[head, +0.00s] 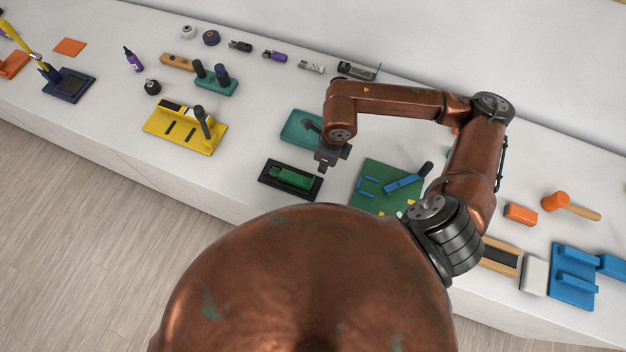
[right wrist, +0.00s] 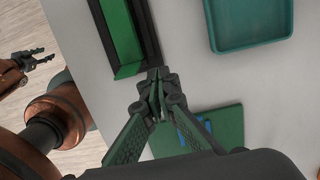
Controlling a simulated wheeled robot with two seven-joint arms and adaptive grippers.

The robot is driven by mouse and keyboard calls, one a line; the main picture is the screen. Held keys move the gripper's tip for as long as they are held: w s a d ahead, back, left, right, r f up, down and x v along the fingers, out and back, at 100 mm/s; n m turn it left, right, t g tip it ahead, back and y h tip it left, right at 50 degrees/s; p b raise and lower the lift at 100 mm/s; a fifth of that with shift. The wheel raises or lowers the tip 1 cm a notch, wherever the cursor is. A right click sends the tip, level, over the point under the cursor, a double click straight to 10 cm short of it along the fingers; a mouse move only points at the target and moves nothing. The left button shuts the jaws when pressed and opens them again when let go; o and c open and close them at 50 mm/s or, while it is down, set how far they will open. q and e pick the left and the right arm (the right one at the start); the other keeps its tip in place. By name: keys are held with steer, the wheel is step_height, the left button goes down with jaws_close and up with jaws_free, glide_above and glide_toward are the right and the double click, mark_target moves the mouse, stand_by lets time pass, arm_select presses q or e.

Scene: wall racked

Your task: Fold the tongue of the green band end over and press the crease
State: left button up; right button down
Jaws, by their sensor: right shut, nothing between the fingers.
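The green band (head: 294,179) lies in a black frame (head: 268,183) near the bench's front edge. In the right wrist view the band (right wrist: 122,32) runs along the frame, and a lighter green flap, apparently its tongue (right wrist: 128,70), shows at the near end. I cannot tell how far this flap is folded. My right gripper (head: 325,165) is above the right end of the frame. In the right wrist view its fingertips (right wrist: 156,84) are together and empty, beside the frame's corner. My left gripper (right wrist: 38,58) shows open and empty at the left of that view, away from the band.
A teal tray (head: 296,132) lies behind the frame. A green board (head: 375,205) with blue pieces lies to its right. A yellow fixture (head: 180,138) stands to the left. Bare bench lies between the yellow fixture and the frame.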

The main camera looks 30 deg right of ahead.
steer(key=shift+w+a+r, duration=0.1)
steer(key=shift+w+a, duration=0.15)
steer(key=shift+b, duration=0.3)
steer(key=shift+w+a+r, duration=0.1)
steer(key=shift+w+a, duration=0.15)
steer(key=shift+w, duration=0.05)
steer(key=shift+w+a+b, duration=0.3)
steer(key=shift+w+b, duration=0.05)
steer(key=shift+b, duration=0.2)
steer(key=shift+w+a+f+b, duration=0.15)
steer(key=shift+w+f+b, duration=0.05)
steer(key=shift+b, duration=0.15)
steer(key=shift+w+a, duration=0.1)
steer(key=shift+w, duration=0.05)
